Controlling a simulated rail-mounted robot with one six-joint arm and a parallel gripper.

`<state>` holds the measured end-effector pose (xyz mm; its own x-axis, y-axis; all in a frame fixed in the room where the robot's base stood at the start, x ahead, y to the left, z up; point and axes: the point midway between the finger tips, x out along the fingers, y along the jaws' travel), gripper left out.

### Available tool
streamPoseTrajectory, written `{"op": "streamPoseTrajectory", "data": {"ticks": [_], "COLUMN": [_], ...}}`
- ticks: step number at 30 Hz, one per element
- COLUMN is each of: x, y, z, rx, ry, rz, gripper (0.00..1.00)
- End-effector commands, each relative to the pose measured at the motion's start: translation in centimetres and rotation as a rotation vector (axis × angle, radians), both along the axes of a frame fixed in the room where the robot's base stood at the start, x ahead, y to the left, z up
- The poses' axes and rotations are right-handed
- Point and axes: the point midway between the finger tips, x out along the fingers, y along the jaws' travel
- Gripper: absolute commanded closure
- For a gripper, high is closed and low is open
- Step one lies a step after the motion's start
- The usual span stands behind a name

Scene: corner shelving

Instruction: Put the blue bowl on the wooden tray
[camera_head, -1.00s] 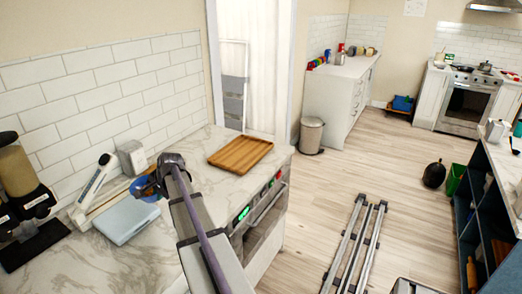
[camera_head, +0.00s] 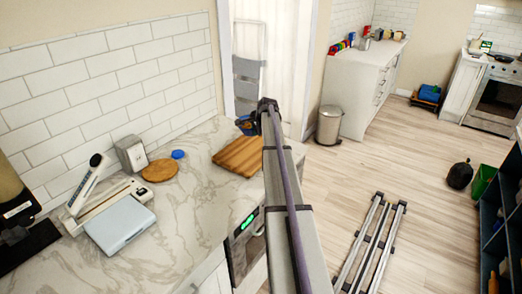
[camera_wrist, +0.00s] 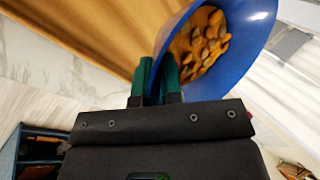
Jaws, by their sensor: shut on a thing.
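The blue bowl (camera_head: 245,126) is at my gripper (camera_head: 264,107) in the head view, by the far end of the wooden tray (camera_head: 238,157). In the wrist view the bowl (camera_wrist: 252,45) is tilted across the picture and holds several brown pieces. The green fingers of my gripper (camera_wrist: 157,65) are shut on its wall. The wooden tray (camera_wrist: 95,28) fills the upper left of the wrist view. My arm hides the tray's right part in the head view. I cannot tell the bowl's height above the tray.
On the marble counter (camera_head: 190,210) are a round wooden board (camera_head: 160,171), a small blue thing (camera_head: 178,154), a grey box (camera_head: 131,153) and a scale-like device (camera_head: 120,222). A tiled wall (camera_head: 110,80) runs behind. A bin (camera_head: 329,125) stands on the floor beyond.

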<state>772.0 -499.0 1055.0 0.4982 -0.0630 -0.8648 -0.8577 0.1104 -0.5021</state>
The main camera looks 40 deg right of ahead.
Motion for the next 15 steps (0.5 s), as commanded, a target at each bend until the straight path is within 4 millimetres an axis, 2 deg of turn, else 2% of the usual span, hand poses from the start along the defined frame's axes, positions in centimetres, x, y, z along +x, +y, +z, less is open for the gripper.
{"op": "streamPoseTrajectory", "data": {"ticks": [2, 9, 15], "x": [0.0, 0.0, 0.0], "y": [0.0, 0.0, 0.1], "z": [-0.9, -6.6, -6.9], "rx": [0.001, 0.000, 0.000], "ry": [0.000, 0.000, 0.000], "rz": [0.001, 0.001, 0.001], "gripper": [1.00, 1.00, 1.00]}}
